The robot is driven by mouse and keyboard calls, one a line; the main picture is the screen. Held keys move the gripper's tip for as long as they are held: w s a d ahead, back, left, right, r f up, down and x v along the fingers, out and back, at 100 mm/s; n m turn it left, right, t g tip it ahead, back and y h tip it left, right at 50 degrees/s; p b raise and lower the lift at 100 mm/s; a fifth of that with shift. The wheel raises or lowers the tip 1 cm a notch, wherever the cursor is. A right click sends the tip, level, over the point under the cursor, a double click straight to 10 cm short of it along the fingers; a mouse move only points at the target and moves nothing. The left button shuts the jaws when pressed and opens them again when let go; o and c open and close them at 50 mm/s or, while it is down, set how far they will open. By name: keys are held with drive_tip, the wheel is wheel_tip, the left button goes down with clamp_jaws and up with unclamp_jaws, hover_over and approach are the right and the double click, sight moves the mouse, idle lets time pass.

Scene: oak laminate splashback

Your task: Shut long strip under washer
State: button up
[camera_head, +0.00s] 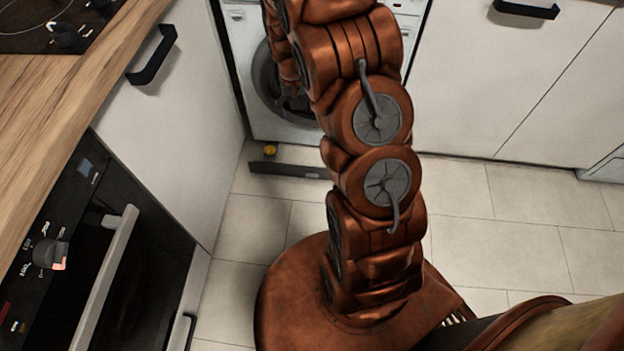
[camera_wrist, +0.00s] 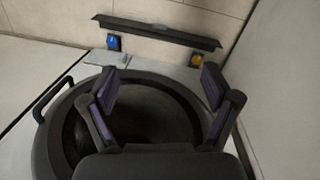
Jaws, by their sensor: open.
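The long dark strip (camera_head: 288,170) is at floor level, out in front of the white washer's base (camera_head: 268,115). My arm hides its right part in the head view. In the wrist view the whole strip (camera_wrist: 160,32) runs across the top, apart from the washer's front. My gripper (camera_wrist: 160,77) is open and empty, in front of the washer's round dark door (camera_wrist: 140,112). The strip lies beyond the fingertips, and neither finger touches it. In the head view my gripper is mostly hidden behind my arm.
A yellow knob (camera_head: 270,151) shows behind the strip; a blue knob (camera_wrist: 113,42) shows in the wrist view. An oven (camera_head: 110,250) with a bar handle stands at left, white cabinets (camera_head: 490,90) at right. Tiled floor (camera_head: 500,230) is clear at right.

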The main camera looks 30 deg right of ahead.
drive_tip(key=w+d+f+b, duration=0.2)
drive_tip(key=f+b, duration=0.1)
drive_tip(key=f, duration=0.5)
drive_tip(key=w+d+f+m+b, duration=0.1)
drive_tip(key=d+f+b, duration=0.1)
drive_tip(key=f, duration=0.6)
drive_tip(key=w+d+f+b, duration=0.2)
drive_tip(key=f+b, duration=0.1)
drive_tip(key=f, duration=0.6)
drive_tip(key=m+b, duration=0.2)
drive_tip(key=b, duration=0.3)
hover_over(312, 175)
wheel_tip(312, 175, down, 16)
drive_tip(key=shift+t+y, duration=0.3)
drive_tip(key=shift+t, duration=0.1)
drive_tip(key=shift+s+a+f+b, duration=0.1)
drive_tip(key=shift+f+b, duration=0.45)
drive_tip(key=shift+f, duration=1.55)
drive_tip(key=shift+s+f+b, duration=0.1)
drive_tip(key=shift+f+b, duration=0.4)
drive_tip(key=shift+f, duration=1.55)
drive_tip(key=shift+c, duration=0.3)
clamp_jaws()
drive_tip(key=shift+r, duration=0.1)
drive_tip(key=shift+w+r+p, duration=0.2)
drive_tip(key=shift+p, duration=0.15)
